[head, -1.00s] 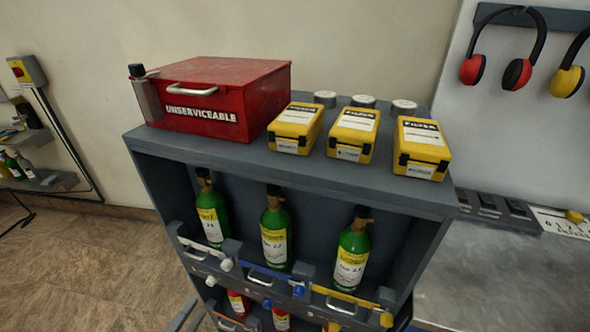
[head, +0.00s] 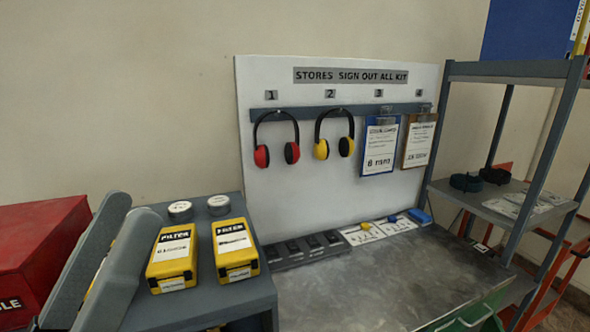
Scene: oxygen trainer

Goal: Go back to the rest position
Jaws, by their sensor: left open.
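My left gripper (head: 130,208) shows at the lower left of the head view, its two grey fingers pointing up and apart. My right gripper is not in view.
Yellow filter cases (head: 234,250) and white round lids (head: 180,210) stand on the cabinet. A workbench (head: 360,285) lies right of it, below a white board (head: 390,100) with red ear defenders (head: 262,156) and yellow ear defenders (head: 321,149). A grey shelf rack (head: 520,68) stands right.

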